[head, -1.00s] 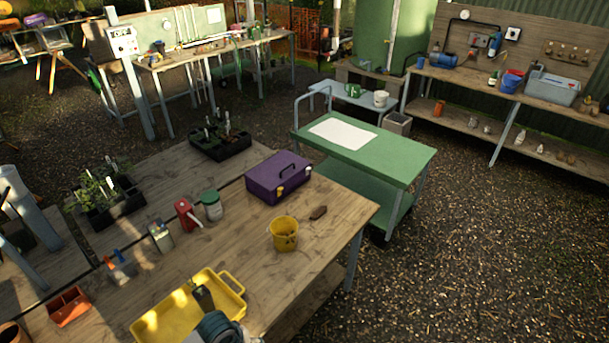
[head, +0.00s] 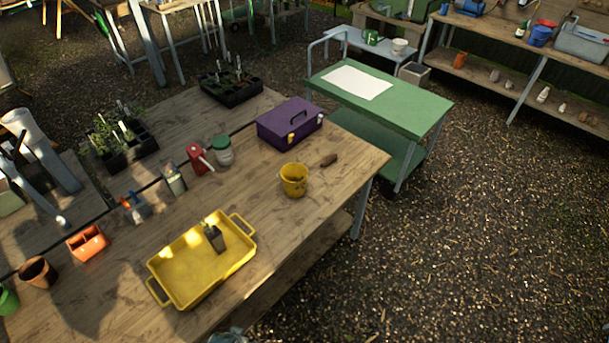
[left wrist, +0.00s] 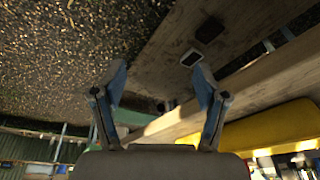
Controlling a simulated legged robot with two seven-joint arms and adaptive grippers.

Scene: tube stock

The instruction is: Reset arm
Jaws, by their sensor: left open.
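My left gripper (left wrist: 160,72) is open in the left wrist view, with its two blue-grey fingers spread and nothing between them. It appears beside the edge of a wooden bench, with yellow tray material to the right. In the head view only a small blurred grey-blue part, probably of my left arm, shows at the bottom edge. The yellow tray (head: 178,284) lies on the wooden workbench (head: 290,222). A small dark pot with a pale label (head: 214,238) stands in the tray. My right gripper is in neither view.
A yellow bucket (head: 293,181), purple toolbox (head: 288,130), red spray bottle (head: 198,158), jar (head: 222,152) and orange caddy (head: 88,243) stand on the bench. A green cart (head: 420,105) stands behind it. Gravel floor (head: 480,250) at right is open.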

